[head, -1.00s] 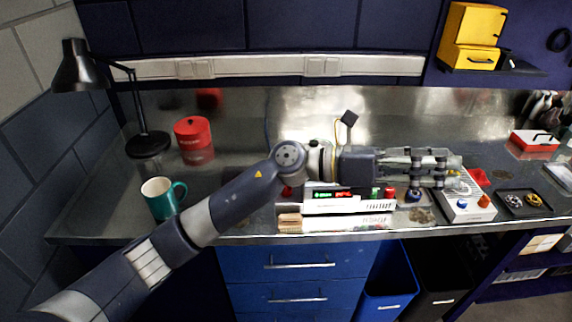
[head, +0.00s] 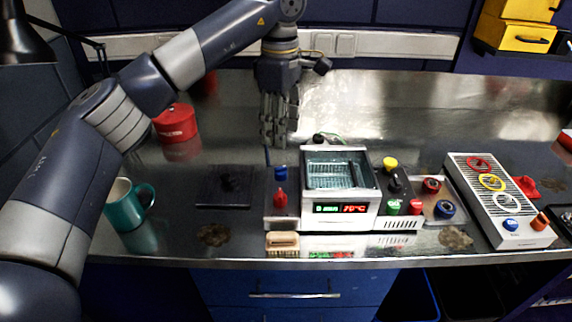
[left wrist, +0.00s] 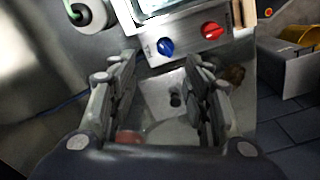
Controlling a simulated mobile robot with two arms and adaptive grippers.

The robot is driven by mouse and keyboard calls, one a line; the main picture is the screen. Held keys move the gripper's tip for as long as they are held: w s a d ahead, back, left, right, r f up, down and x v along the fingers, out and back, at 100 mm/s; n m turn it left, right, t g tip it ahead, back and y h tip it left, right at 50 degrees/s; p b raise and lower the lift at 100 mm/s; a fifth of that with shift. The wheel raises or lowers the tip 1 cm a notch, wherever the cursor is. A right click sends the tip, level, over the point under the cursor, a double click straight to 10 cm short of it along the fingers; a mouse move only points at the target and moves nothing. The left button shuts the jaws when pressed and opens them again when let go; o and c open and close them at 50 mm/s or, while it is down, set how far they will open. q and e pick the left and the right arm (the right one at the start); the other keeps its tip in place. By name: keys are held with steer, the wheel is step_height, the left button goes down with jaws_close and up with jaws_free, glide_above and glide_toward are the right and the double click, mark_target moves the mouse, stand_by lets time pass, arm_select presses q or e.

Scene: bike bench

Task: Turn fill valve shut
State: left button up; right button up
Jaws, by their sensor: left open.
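A blue valve knob (head: 280,172) and a red valve knob (head: 280,198) sit on a narrow metal panel at the left side of a bath unit (head: 340,190) with a lit display. The blue knob (left wrist: 165,46) and red knob (left wrist: 211,30) also show at the top of the left wrist view. No label tells me which one is the fill valve. My left gripper (head: 278,140) points down, open and empty, above the bench behind the knobs. In the left wrist view, its fingers (left wrist: 162,95) are apart, and both knobs lie beyond them, untouched. My right gripper is out of view.
A dark plate (head: 222,190) with a small knob lies left of the valve panel. A red tin (head: 175,124) and a teal mug (head: 127,204) stand further left. Several coloured knobs and a grey control box (head: 500,200) are on the right. A brush (head: 282,240) lies at the front.

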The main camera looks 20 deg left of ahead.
mark_target(281, 167)
arm_select(q)
steer(key=shift+s+f, duration=0.7)
steer(key=shift+f, duration=0.15)
step_height(281, 167, down, 4)
steer(key=shift+w+r+p, duration=0.1)
steer(key=shift+r+p, duration=0.15)
steer(key=shift+p, duration=0.2)
steer(key=f, duration=0.3)
steer(key=shift+w, duration=0.2)
steer(key=shift+f+p, duration=0.3)
steer(key=shift+f, duration=0.65)
jaws_close()
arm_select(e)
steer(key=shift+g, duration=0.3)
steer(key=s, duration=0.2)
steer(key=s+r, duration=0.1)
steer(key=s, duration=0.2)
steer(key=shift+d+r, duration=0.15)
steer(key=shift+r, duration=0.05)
